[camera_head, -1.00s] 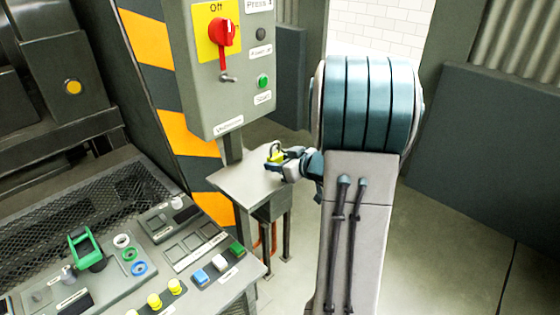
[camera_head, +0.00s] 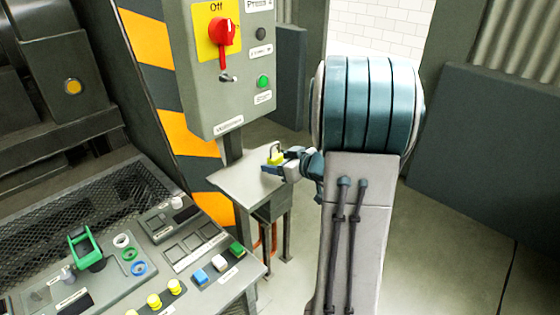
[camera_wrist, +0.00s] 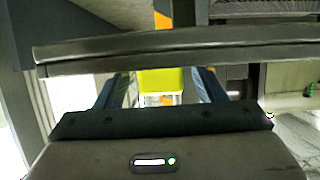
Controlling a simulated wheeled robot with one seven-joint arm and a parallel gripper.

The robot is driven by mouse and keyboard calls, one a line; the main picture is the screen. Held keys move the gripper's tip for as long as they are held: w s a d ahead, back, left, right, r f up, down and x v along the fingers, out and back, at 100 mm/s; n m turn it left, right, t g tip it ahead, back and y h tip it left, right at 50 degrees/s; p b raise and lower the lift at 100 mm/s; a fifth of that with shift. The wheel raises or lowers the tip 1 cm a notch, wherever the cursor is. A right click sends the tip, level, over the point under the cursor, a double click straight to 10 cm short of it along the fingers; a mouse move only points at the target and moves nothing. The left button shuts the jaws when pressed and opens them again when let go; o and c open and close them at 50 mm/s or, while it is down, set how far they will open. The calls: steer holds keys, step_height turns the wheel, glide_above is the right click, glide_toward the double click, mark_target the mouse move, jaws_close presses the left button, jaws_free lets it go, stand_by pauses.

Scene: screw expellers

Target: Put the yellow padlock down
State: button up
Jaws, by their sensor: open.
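The yellow padlock (camera_head: 275,156) is at my gripper (camera_head: 274,160), over the small grey table (camera_head: 236,194) below the control box. My gripper is open around the padlock. The padlock looks upright with its shackle on top in the head view. I cannot tell for certain whether its base touches the table top.
A grey control box (camera_head: 231,110) with a red switch (camera_head: 222,33) and a green button (camera_head: 263,82) stands behind the table. A console (camera_head: 165,255) with several buttons is at the lower left. The table's front part is clear.

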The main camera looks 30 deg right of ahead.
steer(key=b+v, duration=0.2)
steer(key=v, duration=1)
steer(key=s+a+f+g+y, duration=0.1)
steer(key=s+a+g, duration=0.15)
steer(key=a, duration=0.45)
steer(key=s+a+f+g+y, duration=0.15)
steer(key=a+g, duration=0.25)
steer(key=a, duration=0.4)
steer(key=s+a+f+m+g+h, duration=0.1)
steer(key=s+a+m+g+h, duration=0.2)
steer(key=s+h, duration=0.4)
steer(key=shift+s+a+f+m+g, duration=0.45)
steer(key=shift+s+a, duration=0.3)
steer(key=shift+s, duration=0.75)
steer(key=shift+r, duration=0.15)
